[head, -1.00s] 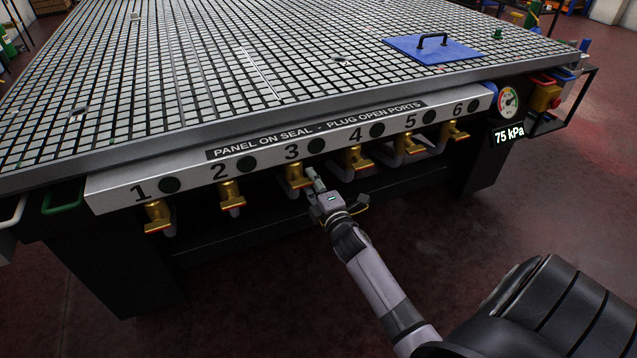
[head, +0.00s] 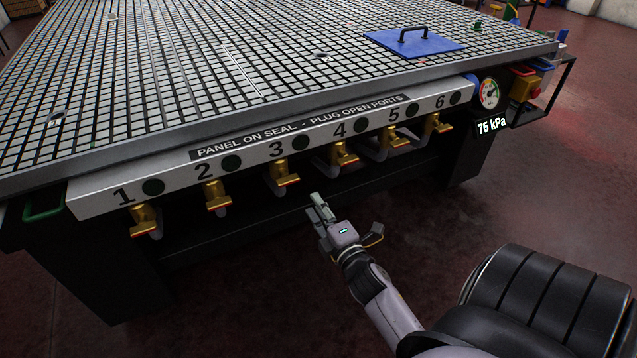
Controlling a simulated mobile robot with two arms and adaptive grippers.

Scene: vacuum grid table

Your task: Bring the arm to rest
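My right gripper (head: 318,205) is in front of the table's front side, below and to the right of the brass valve under number 3 (head: 284,178). It is apart from the valve, with nothing seen between its fingers. The fingertips look close together, but I cannot tell from this angle whether they are open or shut. My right arm (head: 385,305) reaches in from the lower right. My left gripper is not in view.
The grid table (head: 180,70) fills the upper left. Its front panel (head: 95,198) carries several numbered brass valves. A blue plate with a black handle (head: 435,47) lies on top. A gauge (head: 489,94) and a 75 kPa display (head: 491,126) are at the right corner. Floor is clear at right.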

